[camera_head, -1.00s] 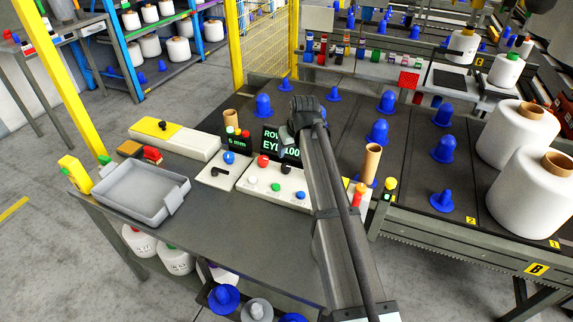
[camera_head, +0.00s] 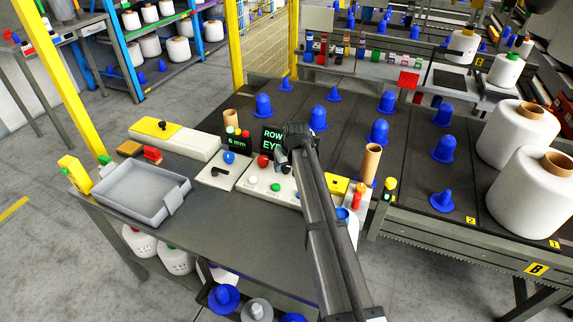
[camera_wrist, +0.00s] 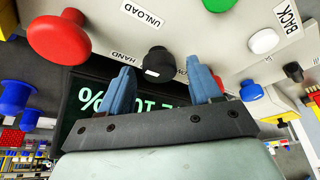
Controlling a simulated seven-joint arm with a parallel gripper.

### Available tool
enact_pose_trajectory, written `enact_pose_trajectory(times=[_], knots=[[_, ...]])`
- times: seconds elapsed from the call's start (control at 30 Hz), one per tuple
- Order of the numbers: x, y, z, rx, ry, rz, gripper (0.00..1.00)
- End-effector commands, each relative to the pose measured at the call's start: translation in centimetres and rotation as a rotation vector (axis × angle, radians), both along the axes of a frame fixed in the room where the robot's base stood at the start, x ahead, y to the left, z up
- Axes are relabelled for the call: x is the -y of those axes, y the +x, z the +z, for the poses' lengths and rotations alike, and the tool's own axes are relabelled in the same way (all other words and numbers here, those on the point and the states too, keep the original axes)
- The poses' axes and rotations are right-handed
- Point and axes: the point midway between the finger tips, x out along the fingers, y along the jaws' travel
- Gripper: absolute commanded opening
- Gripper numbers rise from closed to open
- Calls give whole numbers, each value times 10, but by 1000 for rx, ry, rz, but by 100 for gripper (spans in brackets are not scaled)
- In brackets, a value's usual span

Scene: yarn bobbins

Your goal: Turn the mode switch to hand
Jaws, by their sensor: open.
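The mode switch (camera_wrist: 158,66) is a black knob on a pale control box (camera_head: 243,186). In the wrist view it lies between my two blue-grey fingertips, with a gap on each side. The HAND label (camera_wrist: 121,57) is beside it, partly covered by the left finger, and the UNLOAD label (camera_wrist: 142,14) is above it. Which way the knob points is unclear. My gripper (camera_wrist: 160,74) is open and empty; in the head view my gripper (camera_head: 281,157) hangs over the back of the box and hides the switch.
Close by are a red mushroom button (camera_wrist: 58,38), a white button (camera_wrist: 263,41) and a blue button (camera_wrist: 250,91). A green-lettered display (camera_head: 271,137) stands behind the box. A smaller box with a black knob (camera_head: 218,171) is to the left. A grey tray (camera_head: 140,197) sits further left.

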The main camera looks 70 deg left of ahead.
Motion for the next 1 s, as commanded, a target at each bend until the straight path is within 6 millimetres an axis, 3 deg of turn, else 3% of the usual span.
enact_pose_trajectory(times=[0.17,0.7,1.0], knots=[[0,0,0,0,0,0,62],[0,0,0,0,0,0,11],[0,1,0,-2,0,35,9]])
